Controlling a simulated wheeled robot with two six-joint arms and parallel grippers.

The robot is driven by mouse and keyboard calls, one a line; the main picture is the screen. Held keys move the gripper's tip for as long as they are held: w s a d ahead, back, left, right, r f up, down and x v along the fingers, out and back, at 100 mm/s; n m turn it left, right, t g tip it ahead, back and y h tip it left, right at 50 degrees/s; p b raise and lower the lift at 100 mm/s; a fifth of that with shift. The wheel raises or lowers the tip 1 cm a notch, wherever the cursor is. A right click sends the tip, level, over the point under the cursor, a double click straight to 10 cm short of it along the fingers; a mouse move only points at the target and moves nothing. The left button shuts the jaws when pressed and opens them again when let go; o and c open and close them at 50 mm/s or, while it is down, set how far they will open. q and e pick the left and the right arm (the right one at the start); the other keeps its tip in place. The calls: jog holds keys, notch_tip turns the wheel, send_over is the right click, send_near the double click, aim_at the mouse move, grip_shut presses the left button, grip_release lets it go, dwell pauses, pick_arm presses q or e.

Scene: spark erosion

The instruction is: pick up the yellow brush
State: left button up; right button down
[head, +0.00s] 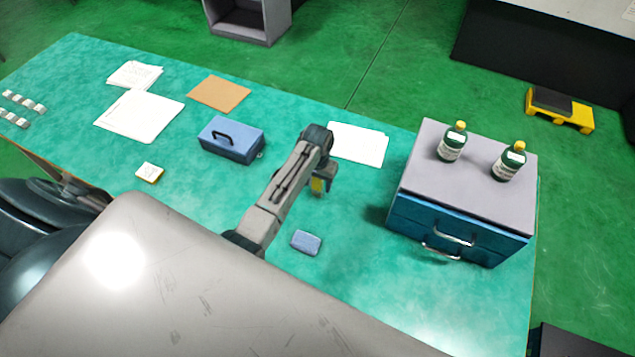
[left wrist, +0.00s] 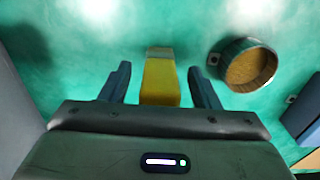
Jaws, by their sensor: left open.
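The yellow brush (left wrist: 160,80) shows in the left wrist view as a yellow block with a paler, brownish far end. It lies between the two fingers of my left gripper (left wrist: 158,70), with a gap on each side. My left gripper is open and points down at the green table. In the head view the left gripper (head: 322,184) is over the middle of the table, and a small yellow part of the brush (head: 317,186) shows beside its fingers. The arm hides the rest. The height of the fingers above the table is hard to tell. My right gripper is not in view.
A round container (left wrist: 250,66) with a brownish inside is close right of the gripper in the wrist view. A blue box (head: 232,139), a blue-grey block (head: 306,242), papers (head: 358,144) and a drawer cabinet (head: 460,205) with two green bottles surround the arm.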

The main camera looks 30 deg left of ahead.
pick_arm(q)
jog(key=c, duration=1.1)
jog(key=shift+o, duration=0.2)
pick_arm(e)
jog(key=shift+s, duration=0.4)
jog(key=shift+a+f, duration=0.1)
pick_arm(q)
jog(key=shift+r, duration=0.1)
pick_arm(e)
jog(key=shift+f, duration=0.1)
